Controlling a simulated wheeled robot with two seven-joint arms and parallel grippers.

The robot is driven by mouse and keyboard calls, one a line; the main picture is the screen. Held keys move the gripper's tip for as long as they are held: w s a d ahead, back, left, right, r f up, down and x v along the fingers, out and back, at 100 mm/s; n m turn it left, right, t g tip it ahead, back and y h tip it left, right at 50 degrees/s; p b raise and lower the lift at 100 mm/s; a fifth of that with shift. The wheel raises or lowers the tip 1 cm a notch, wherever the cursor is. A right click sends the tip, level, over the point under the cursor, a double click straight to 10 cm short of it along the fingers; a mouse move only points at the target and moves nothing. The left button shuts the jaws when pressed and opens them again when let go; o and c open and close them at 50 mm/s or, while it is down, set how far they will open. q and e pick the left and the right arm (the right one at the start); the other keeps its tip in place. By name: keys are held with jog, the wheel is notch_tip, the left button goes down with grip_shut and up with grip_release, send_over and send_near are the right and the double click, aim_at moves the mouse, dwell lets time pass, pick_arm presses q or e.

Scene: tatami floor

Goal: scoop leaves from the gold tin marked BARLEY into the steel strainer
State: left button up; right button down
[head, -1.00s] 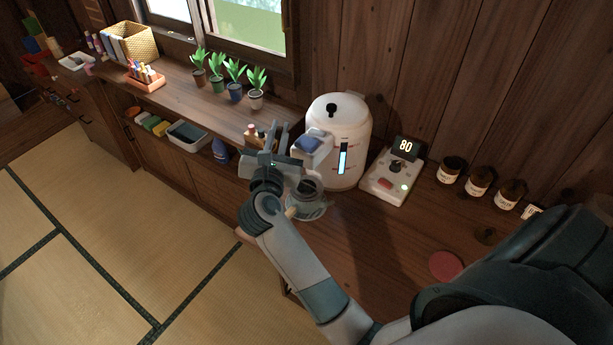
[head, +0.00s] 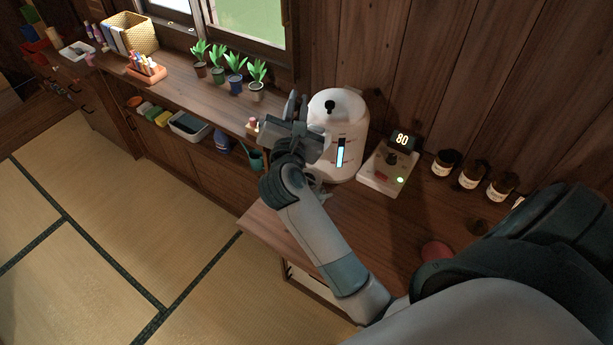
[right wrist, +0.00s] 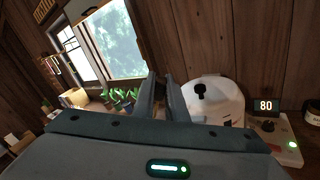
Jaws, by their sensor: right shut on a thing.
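My right gripper (head: 297,106) is raised in front of the white water boiler, fingers pointing up and away. In the right wrist view its two fingers (right wrist: 164,88) stand close together, left of the boiler. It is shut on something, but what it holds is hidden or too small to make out. Part of a clear glass vessel (head: 318,190) shows below the gripper, mostly covered by my arm. I cannot make out a gold tin marked BARLEY or a steel strainer in these views. My left gripper is not in view.
The white boiler (head: 346,132) stands against the wall. A control box (head: 389,172) reading 80 is right of it. Several brown labelled jars (head: 470,175) stand further right, near a red round thing (head: 436,250). Potted plants (head: 235,85) line the left counter. Bare counter lies in front.

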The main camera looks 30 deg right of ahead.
jog(key=shift+d+r, duration=0.1)
jog(key=shift+s+d+r+m, duration=0.15)
jog(key=shift+s+d+m, duration=0.1)
jog(key=shift+m, duration=0.15)
jog(key=shift+s+d+b, duration=0.2)
jog(key=shift+d+b, duration=0.05)
jog(key=shift+b, duration=0.1)
jog(key=shift+f+m, duration=0.2)
jog(key=shift+m, duration=0.1)
jog(key=shift+s+d+m+b, duration=0.3)
jog(key=shift+s+d+b, duration=0.1)
jog(key=shift+d, duration=0.1)
jog(key=shift+f, duration=0.1)
jog(key=shift+s+d, duration=0.1)
